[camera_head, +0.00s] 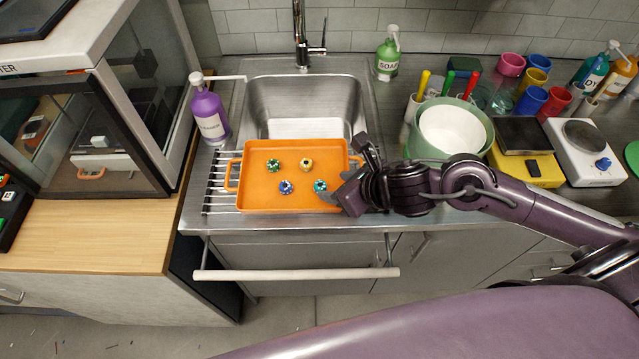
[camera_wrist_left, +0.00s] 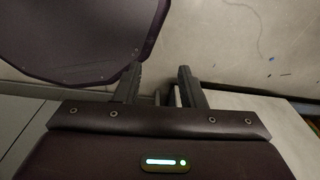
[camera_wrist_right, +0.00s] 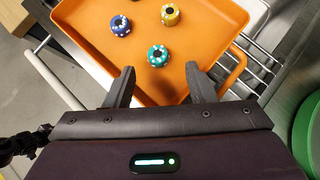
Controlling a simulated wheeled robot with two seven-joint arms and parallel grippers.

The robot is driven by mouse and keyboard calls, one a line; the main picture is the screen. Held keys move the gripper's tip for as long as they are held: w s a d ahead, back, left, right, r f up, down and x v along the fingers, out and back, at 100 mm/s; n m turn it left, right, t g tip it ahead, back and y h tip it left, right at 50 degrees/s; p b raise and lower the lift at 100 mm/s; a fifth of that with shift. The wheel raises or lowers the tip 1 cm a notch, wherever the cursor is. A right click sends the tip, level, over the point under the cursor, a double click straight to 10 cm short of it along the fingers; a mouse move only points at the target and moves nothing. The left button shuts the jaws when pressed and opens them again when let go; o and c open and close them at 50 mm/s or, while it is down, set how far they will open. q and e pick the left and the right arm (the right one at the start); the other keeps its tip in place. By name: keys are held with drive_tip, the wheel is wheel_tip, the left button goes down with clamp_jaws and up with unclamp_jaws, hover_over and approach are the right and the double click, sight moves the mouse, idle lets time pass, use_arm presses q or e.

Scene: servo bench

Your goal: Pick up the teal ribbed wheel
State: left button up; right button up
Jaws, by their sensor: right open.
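The teal ribbed wheel (camera_head: 320,185) lies in the orange tray, near its front right part. In the right wrist view the teal wheel (camera_wrist_right: 158,55) sits just beyond the gap between my fingertips. My right gripper (camera_head: 352,178) is open and empty at the tray's right edge, beside the teal wheel and apart from it. Its two fingers (camera_wrist_right: 160,74) show spread in the right wrist view. My left gripper (camera_wrist_left: 159,72) shows only in its own wrist view, open with nothing between its fingers, above the floor.
The orange tray (camera_head: 250,204) also holds a green wheel (camera_head: 273,165), a yellow wheel (camera_head: 306,164) and a blue wheel (camera_head: 286,187). The sink (camera_head: 297,95) lies behind it. A purple bottle (camera_head: 208,112) stands at left, a green bowl (camera_head: 425,148) at right.

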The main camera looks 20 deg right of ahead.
sight(321, 185)
drive_tip(key=p+x, duration=0.1)
drive_tip(key=x, duration=0.3)
drive_tip(key=shift+a+r, duration=0.15)
drive_tip(key=shift+a, duration=0.05)
drive_tip(key=shift+w+a+f, duration=0.15)
drive_tip(key=shift+w+f, duration=0.25)
drive_tip(key=shift+f, duration=0.05)
drive_tip(key=c, duration=1.1)
